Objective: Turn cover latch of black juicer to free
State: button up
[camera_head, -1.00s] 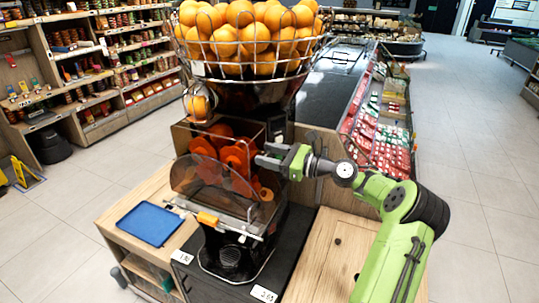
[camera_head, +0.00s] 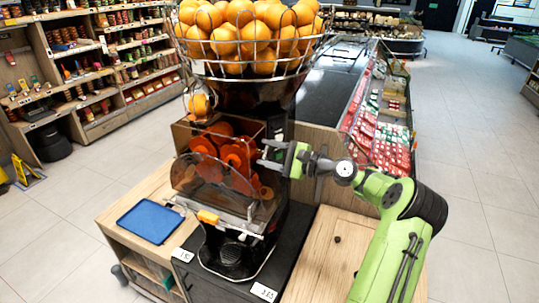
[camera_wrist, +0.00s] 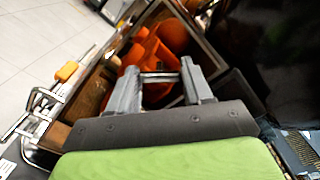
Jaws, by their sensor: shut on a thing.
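The black juicer (camera_head: 245,98) stands on a counter, with a wire basket of oranges on top. Its clear front cover (camera_head: 207,178) lies over orange-red squeezing parts (camera_head: 238,157). My gripper (camera_head: 264,153) reaches in from the right at the cover's upper right side. In the wrist view my gripper (camera_wrist: 158,70) has its two grey fingers at either end of a short silvery bar, which looks like the cover latch (camera_wrist: 158,77). It is shut on that piece. The fingers hide its ends, and the latch is too small to make out in the head view.
A blue tray (camera_head: 151,221) lies on the wooden counter at the left. A steel bar with an orange grip (camera_head: 208,216) crosses the juicer's lower front. A wooden counter (camera_head: 322,250) is at the right, and a produce display (camera_head: 385,120) stands behind.

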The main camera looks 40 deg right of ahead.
jog(key=n+b, duration=0.2)
jog(key=n, duration=0.2)
jog(key=shift+f+n, duration=0.15)
jog(key=shift+n, duration=0.15)
jog(key=shift+n+b, duration=1)
jog(key=shift+n, duration=0.9)
jog(key=o, duration=1)
jog(key=v, duration=1.6)
jog(key=shift+w, duration=0.1)
